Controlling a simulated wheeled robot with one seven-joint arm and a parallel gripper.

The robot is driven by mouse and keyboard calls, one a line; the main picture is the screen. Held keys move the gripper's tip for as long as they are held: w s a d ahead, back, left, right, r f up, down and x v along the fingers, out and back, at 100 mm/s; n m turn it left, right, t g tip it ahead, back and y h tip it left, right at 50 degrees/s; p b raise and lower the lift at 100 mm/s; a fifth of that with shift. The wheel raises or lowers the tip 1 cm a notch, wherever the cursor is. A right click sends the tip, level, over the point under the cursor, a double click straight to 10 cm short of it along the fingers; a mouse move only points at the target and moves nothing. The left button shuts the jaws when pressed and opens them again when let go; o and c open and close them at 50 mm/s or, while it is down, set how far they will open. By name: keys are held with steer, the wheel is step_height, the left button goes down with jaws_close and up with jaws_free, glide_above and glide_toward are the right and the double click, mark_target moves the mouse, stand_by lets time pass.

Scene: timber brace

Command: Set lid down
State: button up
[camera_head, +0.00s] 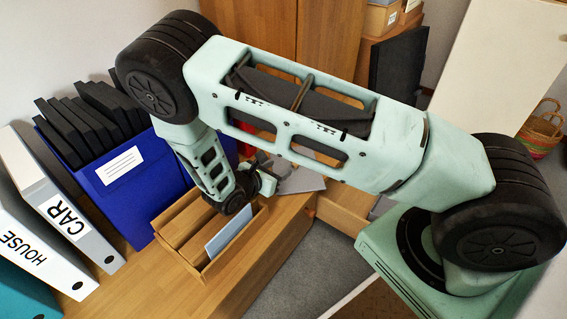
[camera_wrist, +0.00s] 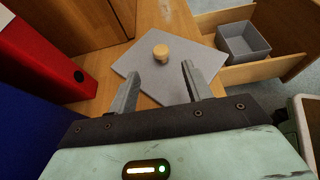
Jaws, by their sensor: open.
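The lid (camera_wrist: 172,50) is a flat grey square with a round wooden knob (camera_wrist: 160,52). It lies flat on the wooden top near its edge in the wrist view. In the head view part of the lid (camera_head: 303,181) shows beyond my gripper (camera_head: 265,172). In the wrist view my gripper (camera_wrist: 160,74) is open, its two grey fingers reaching toward the knob with nothing between them. The knob is just beyond the fingertips and appears apart from them.
A grey open box (camera_wrist: 245,42) sits in an open drawer (camera_wrist: 225,75) right of the lid. A red binder (camera_wrist: 45,55) stands at left. In the head view a blue file box (camera_head: 150,190) and a wooden tray (camera_head: 235,243) stand close to my arm.

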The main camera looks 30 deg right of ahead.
steer(key=s+a+r+m+g+y, duration=0.2)
steer(key=s+a+r+m+y, duration=0.4)
steer(key=s+r, duration=0.6)
steer(key=s+a+r+m+g+y, duration=0.2)
steer(key=s+a+r+m+y, duration=0.5)
steer(key=s+a+r, duration=0.4)
steer(key=s+r+m, duration=0.1)
steer(key=s+r, duration=0.1)
steer(key=s, duration=0.1)
steer(key=shift+r+g, duration=0.3)
step_height(320, 180, up, 33)
steer(key=p, duration=3.3)
